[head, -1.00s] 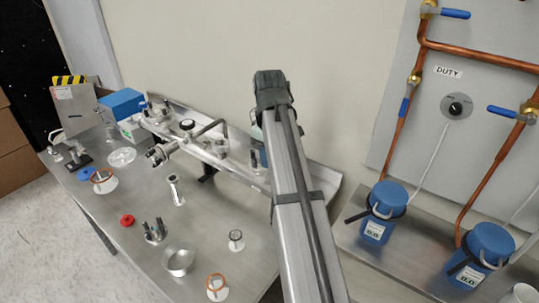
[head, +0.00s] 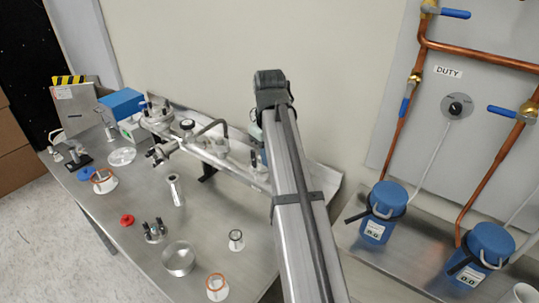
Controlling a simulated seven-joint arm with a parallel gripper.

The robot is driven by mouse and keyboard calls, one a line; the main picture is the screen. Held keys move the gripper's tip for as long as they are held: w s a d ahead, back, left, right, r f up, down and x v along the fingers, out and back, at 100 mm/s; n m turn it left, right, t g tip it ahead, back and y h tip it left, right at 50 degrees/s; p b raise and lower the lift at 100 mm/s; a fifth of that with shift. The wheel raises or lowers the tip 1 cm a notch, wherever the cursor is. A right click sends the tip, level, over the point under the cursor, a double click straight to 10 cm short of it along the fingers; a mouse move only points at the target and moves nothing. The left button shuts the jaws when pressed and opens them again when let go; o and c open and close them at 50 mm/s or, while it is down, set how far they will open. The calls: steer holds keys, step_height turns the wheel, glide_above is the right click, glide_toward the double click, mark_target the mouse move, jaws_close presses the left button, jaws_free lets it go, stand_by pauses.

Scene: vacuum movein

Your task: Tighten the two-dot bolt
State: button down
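A metal vacuum assembly (head: 190,143) lies along the back of the steel bench, with a round flange (head: 157,118) at its left end. My arm rises from the bottom of the head view and covers the right end of the assembly. My gripper does not show; it is hidden behind or beyond the arm.
Blue-topped canisters (head: 385,212) and copper pipes stand right of my arm. The bench's front left is partly clear.

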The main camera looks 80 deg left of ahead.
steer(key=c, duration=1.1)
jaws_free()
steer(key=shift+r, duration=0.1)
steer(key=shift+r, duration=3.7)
